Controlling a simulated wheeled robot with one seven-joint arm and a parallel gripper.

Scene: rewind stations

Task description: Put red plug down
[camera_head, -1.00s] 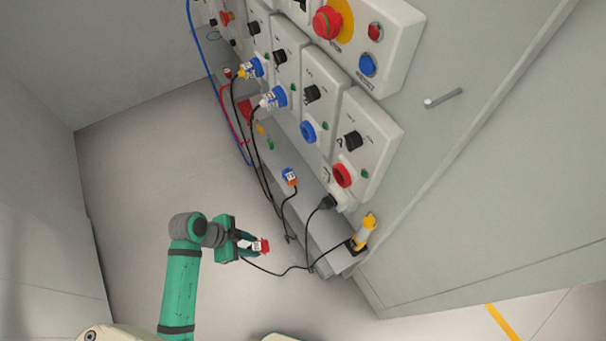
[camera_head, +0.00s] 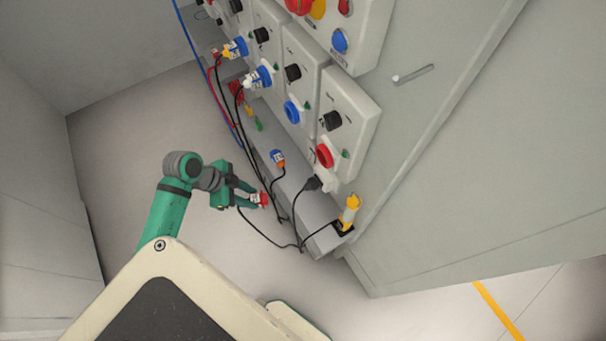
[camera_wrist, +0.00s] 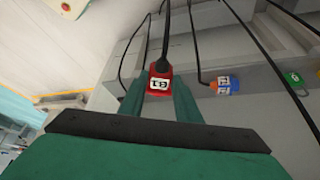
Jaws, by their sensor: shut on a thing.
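The red plug (camera_head: 263,199) with a white label is held between the green fingers of my gripper (camera_head: 250,195). In the wrist view the red plug (camera_wrist: 160,80) sits between the two fingertips (camera_wrist: 160,92), with its black cable running up and away. In the head view the plug is beside the grey ledge (camera_head: 300,205) that runs below the sockets. I cannot tell whether it touches the ledge.
A blue and orange plug (camera_head: 278,159) lies on the ledge, and a yellow plug (camera_head: 350,211) stands at its near end. Black cables (camera_head: 280,215) hang over the ledge's edge. The floor (camera_head: 140,130) left of the arm is clear.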

